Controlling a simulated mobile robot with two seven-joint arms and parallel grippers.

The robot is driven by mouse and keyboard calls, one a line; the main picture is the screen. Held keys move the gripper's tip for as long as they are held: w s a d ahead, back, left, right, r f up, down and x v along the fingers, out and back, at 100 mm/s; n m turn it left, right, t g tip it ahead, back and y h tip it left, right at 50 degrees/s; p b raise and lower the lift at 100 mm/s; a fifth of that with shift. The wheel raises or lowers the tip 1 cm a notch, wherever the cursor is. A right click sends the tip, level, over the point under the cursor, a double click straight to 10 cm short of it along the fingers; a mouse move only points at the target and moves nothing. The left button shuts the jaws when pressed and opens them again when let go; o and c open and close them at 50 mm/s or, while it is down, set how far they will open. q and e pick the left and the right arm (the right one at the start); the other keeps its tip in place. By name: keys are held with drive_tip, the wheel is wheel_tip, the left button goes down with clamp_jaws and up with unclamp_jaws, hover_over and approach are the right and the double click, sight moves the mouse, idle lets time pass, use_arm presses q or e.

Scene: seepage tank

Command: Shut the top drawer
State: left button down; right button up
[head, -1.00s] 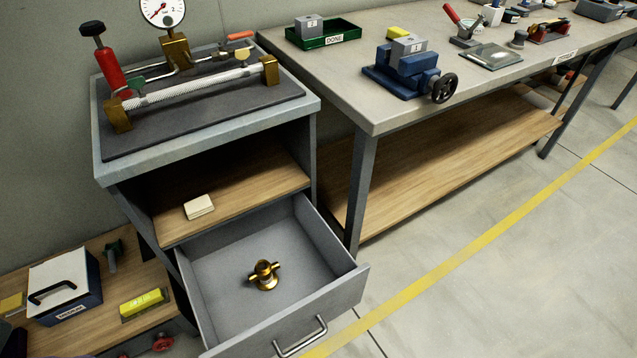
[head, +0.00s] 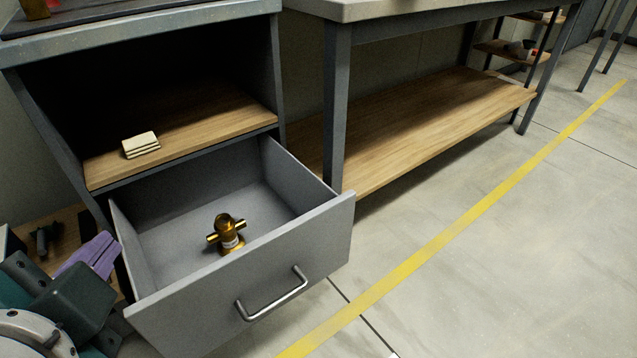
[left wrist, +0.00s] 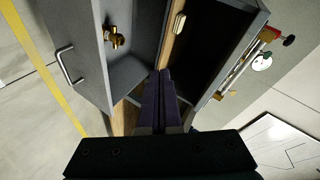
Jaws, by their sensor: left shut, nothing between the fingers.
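The top drawer (head: 175,321) is a grey drawer pulled well out of the cabinet, with a metal bar handle (head: 272,294) on its front. A brass valve fitting (head: 227,234) stands inside it. The drawer also shows in the left wrist view (left wrist: 88,50), with the fitting (left wrist: 114,38) in it. My left gripper (head: 103,252), with purple fingers, is just left of the drawer's left side wall and apart from the handle. In the left wrist view its fingers (left wrist: 160,98) are together and empty. My right gripper is not in view.
Above the drawer is an open wooden shelf with a cream block (head: 141,145). A workbench with a wooden lower shelf (head: 420,130) stands to the right. The floor (head: 530,250) in front is clear, crossed by a yellow line.

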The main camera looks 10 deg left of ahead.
use_arm(q)
drive_tip(key=w+d+f+m+t+h+b, duration=0.1)
drive_tip(key=d+f+m+t+h+b, duration=0.35)
drive_tip(key=f+b, duration=0.5)
drive_tip(key=w+d+f+m+t+h+b, duration=0.1)
drive_tip(key=d+f+m+t+b, duration=0.2)
drive_tip(key=d+f+m+b, duration=0.55)
drive_tip(key=n+b, duration=0.3)
approach(275, 239)
drive_tip(key=w+d, duration=0.2)
drive_tip(key=d, duration=0.1)
drive_tip(key=w+a, duration=0.2)
drive_tip(key=w, duration=0.1)
drive_tip(key=shift+w+a+r+m, duration=0.1)
drive_tip(key=shift+a+m, duration=0.1)
drive_tip(key=shift+m, duration=0.1)
drive_tip(key=shift+w+a, duration=0.25)
drive_tip(key=shift+a, duration=0.15)
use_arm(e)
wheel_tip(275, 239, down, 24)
use_arm(q)
drive_tip(key=shift+w, duration=0.1)
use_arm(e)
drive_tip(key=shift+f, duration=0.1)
